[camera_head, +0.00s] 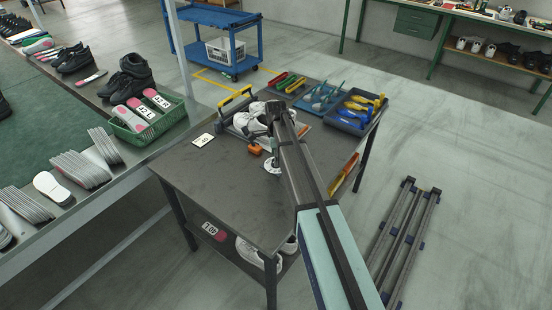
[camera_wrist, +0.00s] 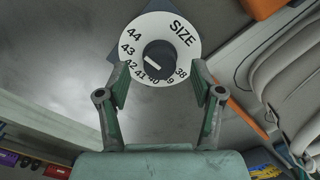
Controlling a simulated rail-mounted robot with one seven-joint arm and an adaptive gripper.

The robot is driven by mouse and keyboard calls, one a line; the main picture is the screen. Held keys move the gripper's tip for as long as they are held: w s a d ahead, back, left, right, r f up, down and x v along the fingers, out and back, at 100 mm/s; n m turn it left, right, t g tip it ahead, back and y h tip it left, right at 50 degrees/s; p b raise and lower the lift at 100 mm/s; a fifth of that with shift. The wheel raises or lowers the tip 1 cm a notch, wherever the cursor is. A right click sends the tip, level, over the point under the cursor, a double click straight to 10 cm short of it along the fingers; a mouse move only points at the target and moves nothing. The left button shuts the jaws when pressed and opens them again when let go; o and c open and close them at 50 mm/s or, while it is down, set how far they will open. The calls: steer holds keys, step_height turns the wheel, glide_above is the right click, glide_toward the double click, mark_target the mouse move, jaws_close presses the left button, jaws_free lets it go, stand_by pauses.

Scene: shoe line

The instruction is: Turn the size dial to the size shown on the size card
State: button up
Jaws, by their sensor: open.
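The size dial (camera_wrist: 183,45) is a white disc marked SIZE, with numbers from 38 to 44 around its edge. Its dark round knob (camera_wrist: 160,60) has a white mark pointing to the lower left, roughly towards 42; I cannot tell the exact number. In the head view part of the dial (camera_head: 271,167) shows on the table under my arm. My gripper (camera_wrist: 159,82) is open, its green-padded fingers either side of the knob and apart from it. The white size card (camera_head: 203,140) lies on the table left of the dial; its number is too small to read surely.
An orange block (camera_head: 255,149) and a holder with white shoes (camera_head: 250,120) stand close to the dial. Tool trays (camera_head: 360,122) line the table's back. The dark table (camera_head: 225,185) is clear at front left. A green basket (camera_head: 165,122) sits on the neighbouring line.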

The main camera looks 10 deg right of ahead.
steer(key=shift+f, duration=0.95)
steer(key=c, duration=1.2)
steer(key=shift+o, duration=0.3)
steer(key=shift+n, duration=0.3)
steer(key=n, duration=0.5)
steer(key=shift+b, duration=0.35)
steer(key=n, duration=0.6)
steer(key=shift+n+b, duration=0.3)
steer(key=n, duration=0.5)
steer(key=shift+s, duration=0.1)
steer(key=n, duration=0.6)
steer(key=shift+n+b, duration=0.3)
